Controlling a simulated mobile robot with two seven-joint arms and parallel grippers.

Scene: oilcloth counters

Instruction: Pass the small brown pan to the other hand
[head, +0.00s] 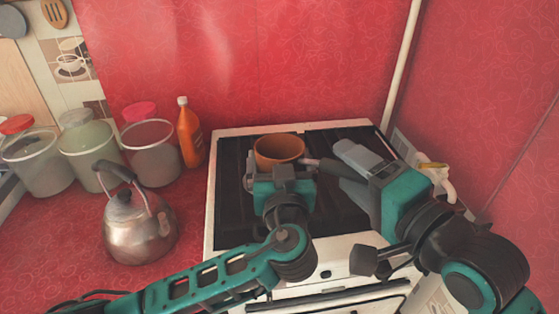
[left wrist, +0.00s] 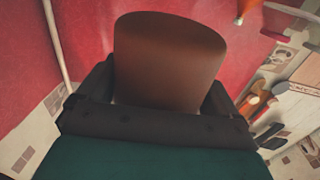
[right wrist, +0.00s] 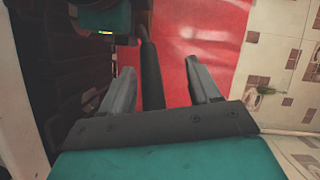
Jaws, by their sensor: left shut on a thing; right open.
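The small brown pan (head: 279,150) is over the stove top, its dark handle pointing right. My left gripper (head: 279,172) is shut on the pan's near side; in the left wrist view the pan (left wrist: 170,62) fills the space between the fingers. My right gripper (head: 332,158) is at the handle from the right and is open. In the right wrist view the handle (right wrist: 152,75) runs between its two spread fingers, with gaps showing on both sides. The pan's near lower side is hidden by my left gripper in the head view.
The white stove (head: 228,132) with a dark top lies below both grippers. A metal kettle (head: 140,228), lidded jars (head: 152,152) and an orange bottle (head: 188,135) stand on the red counter at left. A pale pipe (head: 402,65) runs down the wall at right.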

